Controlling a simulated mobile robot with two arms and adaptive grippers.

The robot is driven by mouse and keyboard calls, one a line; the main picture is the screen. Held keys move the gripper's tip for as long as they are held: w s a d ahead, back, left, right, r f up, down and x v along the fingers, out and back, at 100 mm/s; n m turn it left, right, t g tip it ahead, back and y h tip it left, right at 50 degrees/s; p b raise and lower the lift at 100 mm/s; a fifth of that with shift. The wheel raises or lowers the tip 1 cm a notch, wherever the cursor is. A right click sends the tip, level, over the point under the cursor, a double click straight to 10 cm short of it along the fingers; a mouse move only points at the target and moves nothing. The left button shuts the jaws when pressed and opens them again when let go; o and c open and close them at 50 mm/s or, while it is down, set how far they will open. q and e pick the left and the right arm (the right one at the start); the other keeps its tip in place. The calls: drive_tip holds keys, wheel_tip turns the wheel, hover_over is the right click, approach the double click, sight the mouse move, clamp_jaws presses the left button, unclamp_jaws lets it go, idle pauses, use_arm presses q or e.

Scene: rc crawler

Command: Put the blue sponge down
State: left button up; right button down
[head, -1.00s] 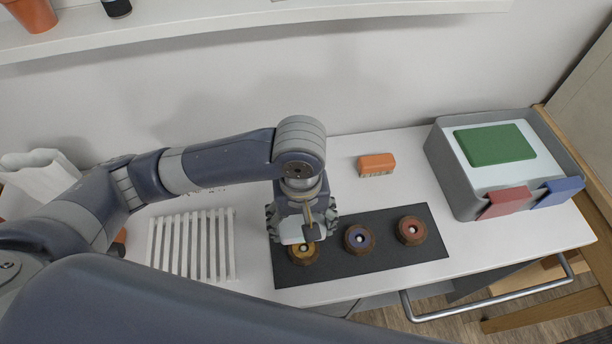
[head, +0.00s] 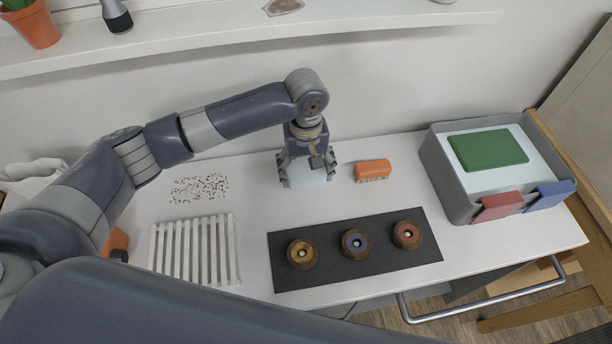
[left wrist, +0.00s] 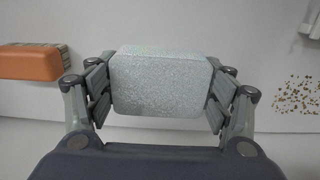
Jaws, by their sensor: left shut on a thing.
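My left gripper (head: 307,168) is shut on the pale blue-grey sponge (left wrist: 160,82), a rounded block that sits level between both fingers in the left wrist view. In the head view the sponge (head: 309,179) shows below the fingers, over the white worktop (head: 232,180) behind the dark mat. I cannot tell whether its underside touches the worktop. My right gripper is not in view.
An orange brush (head: 373,171) lies just right of the left gripper. The dark mat (head: 331,282) holds three round knobs. A white slatted rack (head: 160,252) and scattered crumbs (head: 200,188) are on the left. A grey bin (head: 446,172) with a green pad (head: 488,150) stands right.

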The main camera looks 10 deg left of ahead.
sight(306, 179)
use_arm(q)
drive_tip(key=shift+f+p, duration=0.45)
drive_tip(key=shift+f, duration=1.35)
drive_tip(key=shift+f, duration=0.1)
drive_tip(key=o, duration=0.9)
drive_tip(key=shift+o, duration=0.2)
wheel_tip(306, 179, up, 12)
drive_tip(key=shift+r+b, duration=0.15)
drive_tip(key=shift+b, duration=0.85)
